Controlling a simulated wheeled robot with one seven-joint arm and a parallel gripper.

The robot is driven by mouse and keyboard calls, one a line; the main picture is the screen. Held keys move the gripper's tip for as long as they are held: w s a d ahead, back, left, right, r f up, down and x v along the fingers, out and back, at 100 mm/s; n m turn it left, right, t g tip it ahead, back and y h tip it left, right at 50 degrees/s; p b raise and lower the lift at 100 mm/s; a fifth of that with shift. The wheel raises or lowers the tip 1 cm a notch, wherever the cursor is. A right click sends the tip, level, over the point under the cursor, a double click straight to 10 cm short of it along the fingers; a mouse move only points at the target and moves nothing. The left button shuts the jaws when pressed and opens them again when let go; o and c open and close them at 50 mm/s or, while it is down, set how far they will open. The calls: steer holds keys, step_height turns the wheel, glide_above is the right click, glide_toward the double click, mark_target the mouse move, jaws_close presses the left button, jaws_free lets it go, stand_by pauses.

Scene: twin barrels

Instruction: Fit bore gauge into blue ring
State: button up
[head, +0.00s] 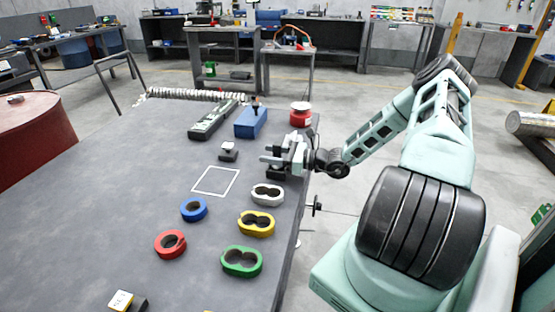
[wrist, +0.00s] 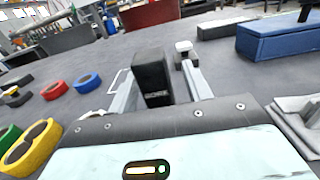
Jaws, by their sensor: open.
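My gripper (head: 268,155) is open near the table's right edge. In the wrist view its fingers (wrist: 160,78) stand apart on either side of a black block (wrist: 152,72) with lettering that looks like "BORE", seemingly the bore gauge. Gaps show beside the block, and its lower part is hidden by my gripper. In the head view a dark part of it (head: 276,174) shows below my fingers. The blue ring (head: 194,210) lies flat on the table, nearer the head camera and left of my gripper. It also shows at left in the wrist view (wrist: 87,82).
A red ring (head: 170,244) and white (head: 267,195), yellow (head: 256,224) and green (head: 242,262) twin rings lie nearby. A white square outline (head: 215,181) marks the table. A small white-topped black block (head: 228,151), blue box (head: 251,122) and red canister (head: 300,115) stand beyond.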

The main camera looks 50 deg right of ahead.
jaws_close()
